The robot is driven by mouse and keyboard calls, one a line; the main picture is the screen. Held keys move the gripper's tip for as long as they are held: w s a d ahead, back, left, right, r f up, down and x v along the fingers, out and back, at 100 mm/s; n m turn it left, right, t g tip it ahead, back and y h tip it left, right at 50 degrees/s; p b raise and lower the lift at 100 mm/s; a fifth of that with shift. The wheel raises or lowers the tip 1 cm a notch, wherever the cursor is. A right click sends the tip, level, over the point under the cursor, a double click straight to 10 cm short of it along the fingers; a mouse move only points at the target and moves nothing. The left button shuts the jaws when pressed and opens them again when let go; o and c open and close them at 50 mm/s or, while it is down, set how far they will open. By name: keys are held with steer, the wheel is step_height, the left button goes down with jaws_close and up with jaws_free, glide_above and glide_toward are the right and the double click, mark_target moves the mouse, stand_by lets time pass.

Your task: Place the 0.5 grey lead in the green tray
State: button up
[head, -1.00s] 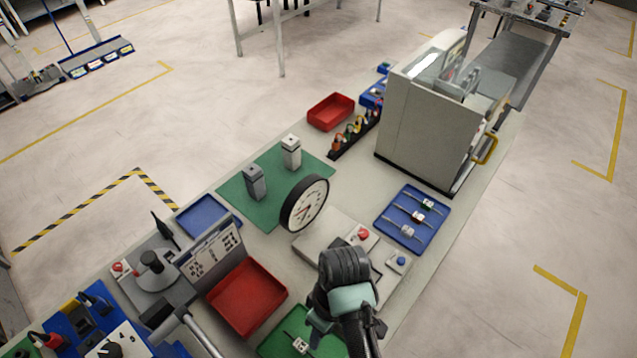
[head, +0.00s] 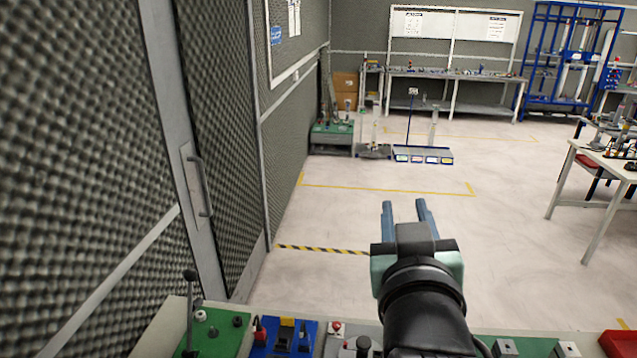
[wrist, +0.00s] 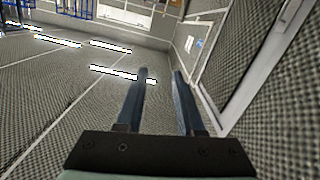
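My gripper (head: 404,204) is raised beyond the far edge of the bench and points out into the room. Its two blue fingers stand apart with nothing between them. The wrist view also shows the gripper (wrist: 161,73) open and empty, facing foam walls and ceiling lights. Neither the 0.5 grey lead nor the green tray can be made out in the present views.
The bench edge runs along the bottom, with a green panel (head: 222,335), a blue unit (head: 284,338), two grey blocks (head: 505,348) and a red tray (head: 619,344). A foam wall with a door (head: 196,180) rises at left. Open floor (head: 340,225) lies ahead.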

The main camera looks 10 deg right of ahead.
steer(key=s+a+r+t+y, duration=0.1)
steer(key=s+a+r+t, duration=0.2)
steer(key=r, duration=0.5)
steer(key=s+a+r+t+y, duration=0.1)
steer(key=s+a+r+t, duration=0.3)
steer(key=r, duration=0.5)
steer(key=s+a+r+t+y, duration=0.2)
steer(key=s+a+r+t, duration=0.1)
steer(key=s+a+r, duration=0.2)
step_height(320, 180, up, 4)
steer(key=shift+a+f+n+t, duration=0.1)
steer(key=shift+a+n+t, duration=0.3)
steer(key=shift+a, duration=0.85)
step_height(320, 180, down, 7)
steer(key=b, duration=0.7)
steer(key=shift+f, duration=0.15)
